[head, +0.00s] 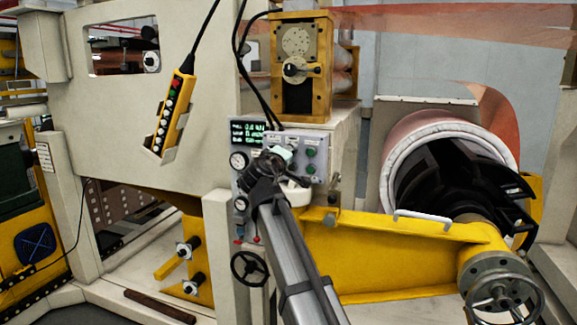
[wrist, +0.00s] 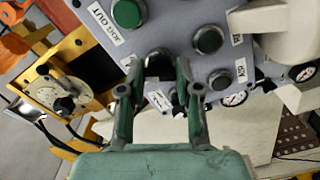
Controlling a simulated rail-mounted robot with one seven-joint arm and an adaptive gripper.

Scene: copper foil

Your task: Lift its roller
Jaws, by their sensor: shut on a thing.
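My gripper (head: 283,158) reaches up to the grey control panel (head: 318,142), which hangs on the cream machine frame. In the wrist view my gripper (wrist: 159,72) has its two fingers either side of a small dark knob (wrist: 158,57) on the panel and is shut on it. The label below the knob is too small to read. In the head view my gripper hides the knob. A yellow roller unit (head: 323,98) with a round dial plate stands above the panel. Its rollers (head: 342,70) show partly at its right side.
Green buttons (wrist: 209,40) sit close around my fingers, one labelled JOG OUT. Gauges (head: 238,160) and a white cup-like part (head: 295,193) are beside the panel. A copper foil coil (head: 430,128) and a yellow arm (head: 390,250) are at right. A yellow pendant (head: 172,112) hangs left.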

